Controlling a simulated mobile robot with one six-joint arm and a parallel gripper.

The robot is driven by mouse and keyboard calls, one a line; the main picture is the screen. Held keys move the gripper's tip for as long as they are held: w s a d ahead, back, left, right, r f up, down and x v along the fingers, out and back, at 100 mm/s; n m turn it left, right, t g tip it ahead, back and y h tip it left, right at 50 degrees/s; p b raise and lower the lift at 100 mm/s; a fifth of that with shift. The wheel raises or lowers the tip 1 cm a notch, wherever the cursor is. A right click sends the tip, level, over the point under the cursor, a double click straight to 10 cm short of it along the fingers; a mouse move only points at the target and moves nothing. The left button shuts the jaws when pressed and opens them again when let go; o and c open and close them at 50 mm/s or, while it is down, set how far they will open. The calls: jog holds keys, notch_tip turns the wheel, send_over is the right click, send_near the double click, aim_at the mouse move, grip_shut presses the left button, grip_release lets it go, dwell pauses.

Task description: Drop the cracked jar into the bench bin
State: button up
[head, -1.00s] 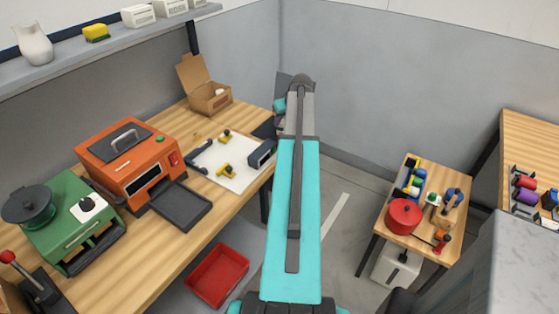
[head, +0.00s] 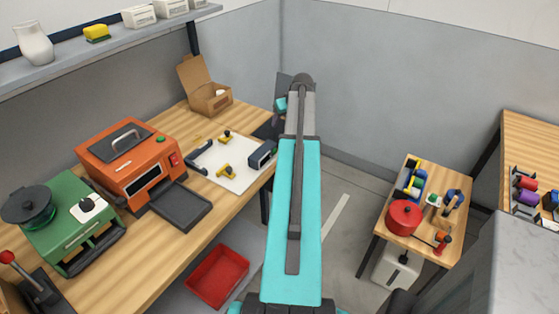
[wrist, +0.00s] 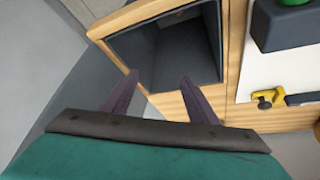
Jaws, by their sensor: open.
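The bench bin (wrist: 190,48) is a dark, square-mouthed opening at the end of the wooden bench, at the top middle of the wrist view. In the head view a dark patch of it (head: 264,131) shows beside my arm. My gripper (wrist: 160,78) is open, its two purple fingers apart with nothing between them, in front of the bin's near edge in the picture. In the head view my arm mostly hides the gripper. I cannot make out the cracked jar in either view. A small dull mark shows at the bin's far inside, too unclear to name.
A white mat (head: 237,172) with yellow and dark parts lies on the bench near the bin. An orange oven (head: 125,160), a green machine (head: 75,225) and an open cardboard box (head: 208,98) stand on the bench. A small table (head: 412,240) stands at right, with open floor between.

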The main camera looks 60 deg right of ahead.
jog(key=b+v, duration=0.3)
jog(key=v, duration=1)
dwell(0.9)
